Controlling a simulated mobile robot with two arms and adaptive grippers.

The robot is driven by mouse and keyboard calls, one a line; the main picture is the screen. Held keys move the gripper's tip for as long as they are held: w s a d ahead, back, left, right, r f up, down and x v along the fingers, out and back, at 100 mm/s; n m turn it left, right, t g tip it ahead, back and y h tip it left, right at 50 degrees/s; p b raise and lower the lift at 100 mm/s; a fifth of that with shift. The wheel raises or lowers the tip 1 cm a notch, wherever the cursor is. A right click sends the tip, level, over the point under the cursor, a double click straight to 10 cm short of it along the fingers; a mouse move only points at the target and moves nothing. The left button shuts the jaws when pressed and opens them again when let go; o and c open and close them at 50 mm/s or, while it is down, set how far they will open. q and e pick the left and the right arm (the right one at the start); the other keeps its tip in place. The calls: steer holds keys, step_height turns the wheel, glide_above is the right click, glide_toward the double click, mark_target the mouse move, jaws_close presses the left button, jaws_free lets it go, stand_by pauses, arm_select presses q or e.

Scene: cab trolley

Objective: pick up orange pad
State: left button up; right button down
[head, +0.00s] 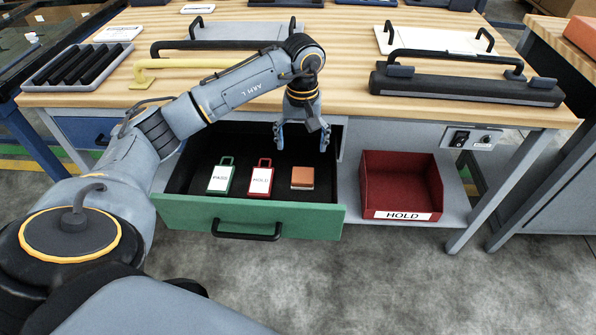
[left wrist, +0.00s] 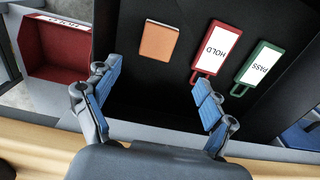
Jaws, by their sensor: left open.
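The orange pad (head: 303,178) lies flat on the black floor of the open green-fronted drawer (head: 250,216), to the right of the two tags. It also shows in the left wrist view (left wrist: 158,41), ahead of the fingers and nearer the left one. My left gripper (head: 303,143) points down over the back part of the drawer, behind the pad in the head view. In the left wrist view its blue-lined fingers (left wrist: 158,103) are wide apart with nothing between them. My right gripper is not in view.
A green PASS tag (head: 221,178) and a red HOLD tag (head: 260,180) lie left of the pad in the drawer. A red HOLD bin (head: 402,188) stands right of the drawer. The wooden bench top (head: 340,97) overhangs behind, with a dark handled bar (head: 465,84).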

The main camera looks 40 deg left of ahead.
arm_select(q)
glide_above(303, 173)
steer(key=f, duration=0.5)
steer(key=shift+s+a, duration=0.1)
steer(key=shift+a, duration=0.15)
steer(key=f, duration=0.4)
steer(key=shift+d+f+b, duration=0.1)
steer(key=shift+d+b, duration=0.15)
steer(key=shift+b, duration=0.15)
steer(key=shift+f, duration=0.5)
steer(key=c, duration=1.3)
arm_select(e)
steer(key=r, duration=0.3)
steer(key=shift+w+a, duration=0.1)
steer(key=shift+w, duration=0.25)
